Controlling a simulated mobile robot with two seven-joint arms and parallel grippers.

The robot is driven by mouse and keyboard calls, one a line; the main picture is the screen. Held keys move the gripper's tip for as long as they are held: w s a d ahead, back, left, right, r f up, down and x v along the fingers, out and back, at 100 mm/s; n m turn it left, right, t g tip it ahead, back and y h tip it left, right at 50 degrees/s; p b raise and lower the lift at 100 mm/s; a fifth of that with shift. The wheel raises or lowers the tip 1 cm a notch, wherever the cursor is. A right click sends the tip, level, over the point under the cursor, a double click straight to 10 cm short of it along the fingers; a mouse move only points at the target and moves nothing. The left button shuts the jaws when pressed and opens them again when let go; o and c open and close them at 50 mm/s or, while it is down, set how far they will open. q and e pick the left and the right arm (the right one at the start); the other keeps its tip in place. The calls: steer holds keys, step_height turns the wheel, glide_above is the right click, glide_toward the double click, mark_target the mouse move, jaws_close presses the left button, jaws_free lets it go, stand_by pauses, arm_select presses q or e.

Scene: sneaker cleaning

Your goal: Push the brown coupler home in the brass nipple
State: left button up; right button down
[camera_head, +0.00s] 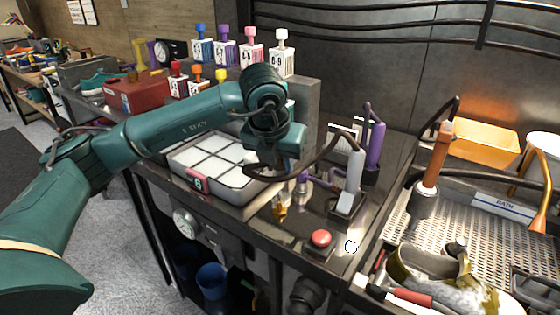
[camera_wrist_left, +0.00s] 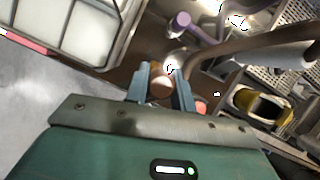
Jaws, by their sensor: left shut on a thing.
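My left gripper (camera_head: 280,172) hangs over the front part of the bench, its fingers mostly hidden behind its own body. In the left wrist view my left gripper (camera_wrist_left: 162,88) is shut on the brown coupler (camera_wrist_left: 161,83), a round copper-brown end between the fingertips. A brown hose runs from beside the fingers to the right. A small brass-coloured piece (camera_head: 281,209) shows just below the gripper at the bench edge; it looks like the brass nipple, but I cannot tell how the coupler sits against it. My right gripper is not in view.
A white gridded tray (camera_head: 232,187) lies to the left. A red button (camera_head: 320,239) sits in front. A grey-handled tool (camera_head: 352,178) and a perforated tray with a shoe (camera_head: 440,272) are to the right.

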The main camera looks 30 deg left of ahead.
mark_target(278, 180)
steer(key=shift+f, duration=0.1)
